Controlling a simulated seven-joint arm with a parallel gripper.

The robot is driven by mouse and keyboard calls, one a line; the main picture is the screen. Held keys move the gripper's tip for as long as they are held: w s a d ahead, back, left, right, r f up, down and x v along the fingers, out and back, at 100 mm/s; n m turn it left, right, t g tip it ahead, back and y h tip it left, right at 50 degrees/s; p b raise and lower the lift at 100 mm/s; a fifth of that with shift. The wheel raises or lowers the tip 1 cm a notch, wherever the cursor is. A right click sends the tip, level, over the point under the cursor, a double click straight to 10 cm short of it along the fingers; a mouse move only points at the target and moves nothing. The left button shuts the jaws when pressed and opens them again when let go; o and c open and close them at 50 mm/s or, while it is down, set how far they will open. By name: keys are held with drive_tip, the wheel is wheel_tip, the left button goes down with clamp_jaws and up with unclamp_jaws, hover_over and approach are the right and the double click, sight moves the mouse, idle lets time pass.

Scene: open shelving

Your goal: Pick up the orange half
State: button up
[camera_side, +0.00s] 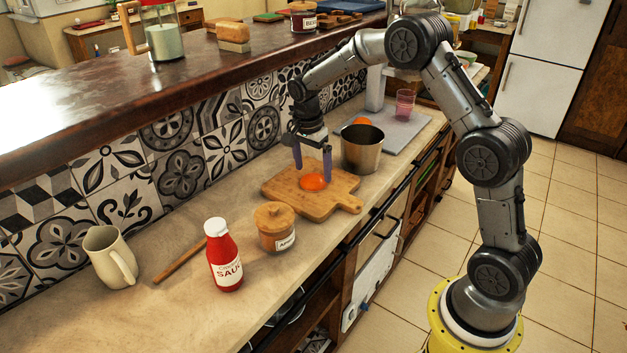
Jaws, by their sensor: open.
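The orange half (314,182) lies on a wooden cutting board (285,201) on the counter, its bright orange surface showing. My gripper (312,172) points down over it, with its two bluish fingers apart, one on the left and one on the right of the orange half. The fingertips are close to the height of the orange half. I cannot tell whether either finger touches it. No part of the orange half seems hidden except perhaps a little at its right edge.
A metal pot (362,150) stands close behind and right of my gripper. A tiled wall (180,160) runs behind.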

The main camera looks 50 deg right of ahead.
wheel_tip(320, 180, down, 2)
drive_tip(key=shift+d, duration=0.15)
drive_tip(key=c, duration=1.2)
drive_tip(key=shift+r, duration=0.2)
